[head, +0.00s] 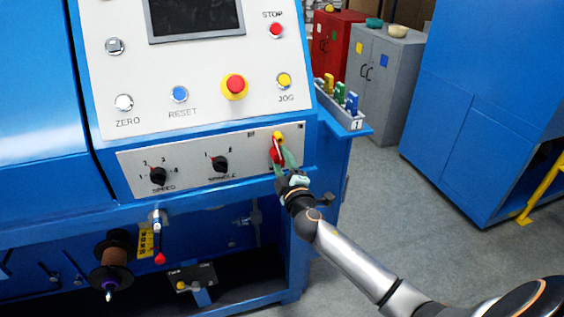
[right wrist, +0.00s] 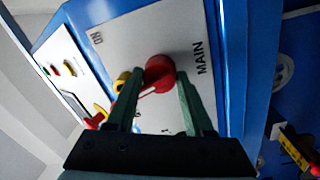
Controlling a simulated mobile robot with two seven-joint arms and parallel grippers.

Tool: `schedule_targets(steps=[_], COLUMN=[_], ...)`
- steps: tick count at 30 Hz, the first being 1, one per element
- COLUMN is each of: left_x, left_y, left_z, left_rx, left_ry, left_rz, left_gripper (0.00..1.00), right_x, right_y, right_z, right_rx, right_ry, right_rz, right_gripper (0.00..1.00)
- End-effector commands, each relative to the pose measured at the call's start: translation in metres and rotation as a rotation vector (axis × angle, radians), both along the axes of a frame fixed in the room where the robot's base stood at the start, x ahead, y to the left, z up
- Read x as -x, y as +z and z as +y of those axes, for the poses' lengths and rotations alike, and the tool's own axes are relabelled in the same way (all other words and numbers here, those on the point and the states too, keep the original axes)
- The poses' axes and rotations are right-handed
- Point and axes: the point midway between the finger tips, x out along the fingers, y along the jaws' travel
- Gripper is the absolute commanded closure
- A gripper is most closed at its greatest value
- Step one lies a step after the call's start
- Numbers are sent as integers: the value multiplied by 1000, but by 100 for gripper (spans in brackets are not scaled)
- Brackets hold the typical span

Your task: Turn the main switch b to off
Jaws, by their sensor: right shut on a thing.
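The main switch b is a red rotary knob (head: 275,155) at the right end of the lower switch strip on the blue machine. A yellow part shows at its upper edge. In the right wrist view the red knob (right wrist: 158,70) sits on a pale plate lettered MAIN, with a small mark at another corner. My right gripper (head: 283,160) reaches it from the lower right and is shut on it. Its two green fingers (right wrist: 158,92) lie on either side of the red handle, which they partly hide. The exact angle of the handle is hard to tell. My left gripper is out of view.
Black SPEED (head: 158,175) and SPINDLE (head: 219,164) knobs sit left of the switch. Above is a panel with a red-and-yellow button (head: 235,86) and a JOG button (head: 284,80). A tray (head: 340,108) of coloured items juts out at right. The floor beyond is clear.

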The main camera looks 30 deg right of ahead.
Motion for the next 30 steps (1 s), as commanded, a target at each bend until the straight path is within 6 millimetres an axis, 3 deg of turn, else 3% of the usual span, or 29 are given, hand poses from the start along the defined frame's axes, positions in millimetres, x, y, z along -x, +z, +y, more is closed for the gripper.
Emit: schedule_targets(steps=[15, 30], left_x=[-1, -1], left_y=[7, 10], left_z=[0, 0], left_rx=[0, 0], left_ry=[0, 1], left_rz=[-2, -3], left_gripper=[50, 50], right_x=[-1, -1], right_y=[4, 2], right_z=[1, 1], right_rx=[428, 597], right_ry=[3, 4], right_rz=[95, 136], right_gripper=[100, 100])
